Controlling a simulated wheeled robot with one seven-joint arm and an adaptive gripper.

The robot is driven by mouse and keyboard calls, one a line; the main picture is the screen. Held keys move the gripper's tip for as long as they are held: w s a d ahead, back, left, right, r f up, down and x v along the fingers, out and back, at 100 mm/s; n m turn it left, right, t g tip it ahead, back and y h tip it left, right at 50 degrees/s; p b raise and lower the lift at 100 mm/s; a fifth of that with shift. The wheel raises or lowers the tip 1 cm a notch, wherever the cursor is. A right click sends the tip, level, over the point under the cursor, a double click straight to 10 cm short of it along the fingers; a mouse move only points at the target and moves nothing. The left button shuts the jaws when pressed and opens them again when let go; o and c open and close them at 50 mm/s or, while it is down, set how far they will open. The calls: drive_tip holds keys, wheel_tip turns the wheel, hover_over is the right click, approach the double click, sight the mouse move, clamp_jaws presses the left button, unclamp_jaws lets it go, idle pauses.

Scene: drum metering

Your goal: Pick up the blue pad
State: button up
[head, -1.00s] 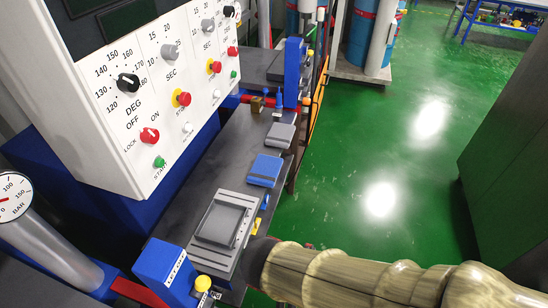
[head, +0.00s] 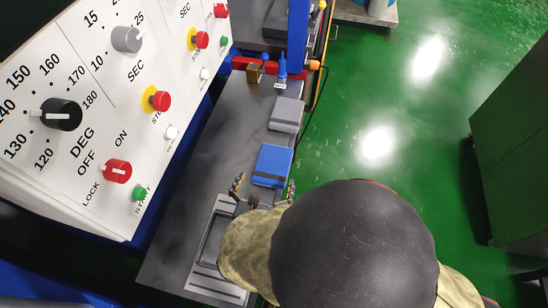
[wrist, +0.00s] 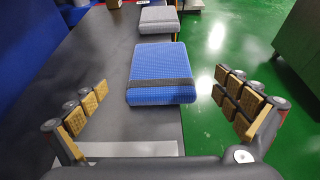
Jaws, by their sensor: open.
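The blue pad (head: 272,166) lies flat on the dark bench top, close to its right edge, with a dark band across it. In the wrist view the blue pad (wrist: 160,73) sits ahead of my gripper, centred between the spread fingers and beyond their tips. My gripper (wrist: 163,108) is open and empty, with tan ridged finger pads on both sides. In the head view my gripper (head: 263,193) is just on the near side of the pad, and my arm hides part of it.
A grey pad (head: 287,114) lies beyond the blue one. A grey plate fixture (head: 205,280) is on the near bench. The control panel (head: 110,110) with knobs and buttons stands left. A brass block (head: 254,74) and blue bottle (head: 282,68) stand farther back.

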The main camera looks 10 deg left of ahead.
sight(272, 166)
drive_tip(key=shift+b+x, duration=0.55)
drive_tip(key=shift+x, duration=0.75)
drive_tip(key=b+x, duration=0.1)
drive_tip(key=x, duration=0.1)
drive_tip(key=b+x, duration=0.1)
drive_tip(key=x, duration=0.1)
drive_tip(key=shift+s+f, duration=0.1)
drive_tip(key=shift+f, duration=0.25)
drive_tip(key=shift+w, duration=0.5)
drive_tip(key=shift+c, duration=0.8)
drive_tip(key=c, duration=1)
